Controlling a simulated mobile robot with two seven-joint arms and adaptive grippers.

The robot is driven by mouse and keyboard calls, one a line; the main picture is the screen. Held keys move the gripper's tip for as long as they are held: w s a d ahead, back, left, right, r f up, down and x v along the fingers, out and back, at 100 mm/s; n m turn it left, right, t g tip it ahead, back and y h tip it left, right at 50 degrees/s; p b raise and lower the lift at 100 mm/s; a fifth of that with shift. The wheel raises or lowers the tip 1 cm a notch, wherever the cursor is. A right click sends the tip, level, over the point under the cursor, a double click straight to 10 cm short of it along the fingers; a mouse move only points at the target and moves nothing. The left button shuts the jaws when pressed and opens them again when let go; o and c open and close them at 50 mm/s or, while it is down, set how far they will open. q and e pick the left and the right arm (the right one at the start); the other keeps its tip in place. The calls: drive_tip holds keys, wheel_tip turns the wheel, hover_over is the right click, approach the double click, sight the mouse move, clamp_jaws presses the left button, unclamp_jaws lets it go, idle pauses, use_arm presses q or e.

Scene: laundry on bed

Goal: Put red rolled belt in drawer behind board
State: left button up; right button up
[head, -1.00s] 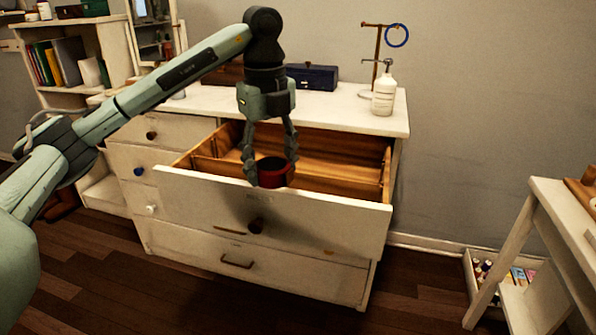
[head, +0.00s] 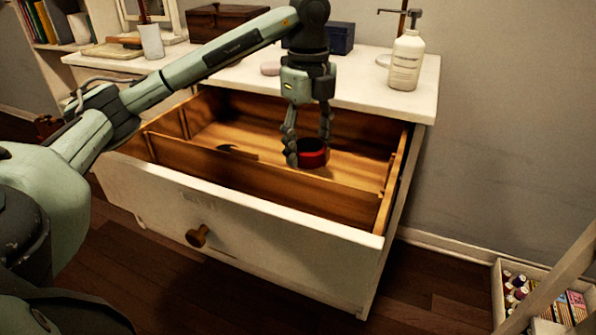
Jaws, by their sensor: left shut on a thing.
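The red rolled belt (head: 313,155) is a short red ring with a dark inside. My left gripper (head: 308,150) is shut on it, fingers pointing down. In the picture the belt lies over the back compartment of the open drawer (head: 240,222), behind the wooden board (head: 255,184) that divides the drawer across its width. I cannot tell whether the belt touches the drawer floor. My right gripper is not in view.
On the dresser top (head: 350,89) stand a white pump bottle (head: 405,62), a brown box (head: 222,22) and a dark blue box (head: 340,38). A crate of small items (head: 540,298) sits on the floor at right.

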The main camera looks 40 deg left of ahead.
sight(308, 145)
use_arm(q)
drive_tip(key=shift+f, duration=3.2)
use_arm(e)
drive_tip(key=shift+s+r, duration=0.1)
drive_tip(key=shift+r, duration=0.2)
use_arm(q)
drive_tip(key=shift+f, duration=0.2)
drive_tip(key=o, duration=1.2)
drive_tip(key=shift+o, duration=0.2)
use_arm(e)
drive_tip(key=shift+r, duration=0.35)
use_arm(q)
drive_tip(key=shift+r, duration=0.15)
drive_tip(key=shift+r, duration=0.25)
wheel_tip(308, 145, up, 11)
drive_tip(key=shift+f+p, duration=0.1)
drive_tip(key=shift+p, duration=0.4)
drive_tip(key=shift+s+r, duration=0.1)
drive_tip(key=shift+r, duration=0.3)
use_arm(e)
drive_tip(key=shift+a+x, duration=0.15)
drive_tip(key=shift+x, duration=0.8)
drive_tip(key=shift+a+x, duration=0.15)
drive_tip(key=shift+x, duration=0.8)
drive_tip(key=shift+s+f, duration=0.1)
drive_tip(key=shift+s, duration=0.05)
